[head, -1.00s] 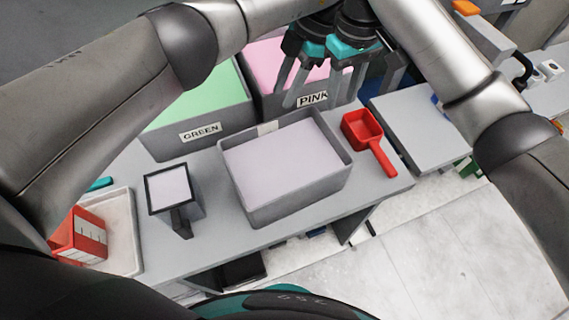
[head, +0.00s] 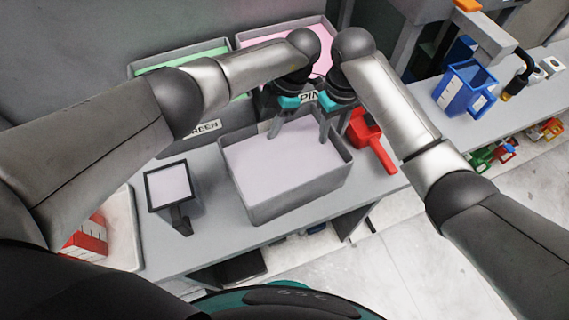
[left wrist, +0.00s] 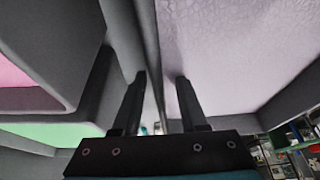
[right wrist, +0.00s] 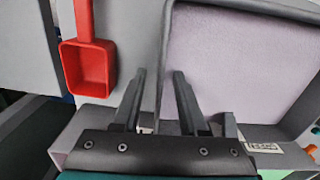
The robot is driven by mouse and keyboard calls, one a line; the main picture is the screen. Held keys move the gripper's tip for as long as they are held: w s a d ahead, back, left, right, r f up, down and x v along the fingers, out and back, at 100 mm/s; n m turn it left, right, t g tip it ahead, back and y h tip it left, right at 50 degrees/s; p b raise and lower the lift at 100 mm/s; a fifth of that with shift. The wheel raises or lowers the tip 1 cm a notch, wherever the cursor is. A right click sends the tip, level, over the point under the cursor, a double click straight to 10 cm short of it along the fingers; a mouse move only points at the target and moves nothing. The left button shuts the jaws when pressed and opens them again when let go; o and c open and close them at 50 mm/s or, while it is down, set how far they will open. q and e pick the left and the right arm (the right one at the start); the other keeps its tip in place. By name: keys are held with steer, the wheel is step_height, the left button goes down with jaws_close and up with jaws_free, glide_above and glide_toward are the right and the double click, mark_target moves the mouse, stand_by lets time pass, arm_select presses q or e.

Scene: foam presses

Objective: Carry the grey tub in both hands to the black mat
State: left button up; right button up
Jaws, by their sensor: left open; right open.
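The grey tub (head: 300,203), filled with pale lilac material, stands on the grey bench in the middle of the head view. My left gripper (head: 275,132) is open, pointing down at the tub's far side; in the left wrist view its fingers are on either side of the tub's wall (left wrist: 147,35). My right gripper (head: 328,133) is open at the far right part of the tub; in the right wrist view its fingers are on either side of the tub's rim (right wrist: 167,45). Contact is not clear. I cannot make out the black mat.
A red scoop (head: 364,130) lies close to the tub's right side. A small dark-rimmed container (head: 170,188) stands to its left, beside a white tray (head: 124,232). GREEN (head: 203,132) and PINK bins stand behind. A blue jug (head: 464,92) is on the right bench.

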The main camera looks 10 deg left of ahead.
arm_select(q)
steer(key=shift+x, duration=1.3)
arm_select(e)
steer(key=shift+f, duration=1.35)
arm_select(q)
jaws_close()
arm_select(e)
jaws_close()
